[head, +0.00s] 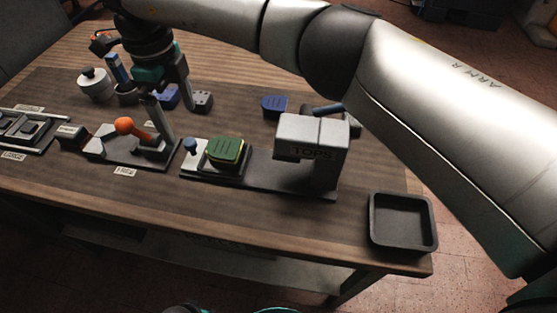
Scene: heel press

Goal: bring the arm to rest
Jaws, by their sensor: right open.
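My right arm reaches across the top of the head view from the right. My right gripper (165,98) hangs jaws down over the back left of the workbench (370,175), with its fingers apart. A blue piece (168,97) shows behind or between the fingers; I cannot tell whether they touch. The orange-knobbed lever fixture (125,126) stands just in front of the gripper. The press marked TOPS (312,145) stands to the right, with a green block (225,151) on its base plate. My left gripper does not show.
An empty dark tray (402,248) sits at the bench's right front corner. A blue block (274,104) lies behind the press. A pale weight-like pot (95,83) stands at the back left. A fixture with square pockets (30,130) is at the left edge. The front strip is clear.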

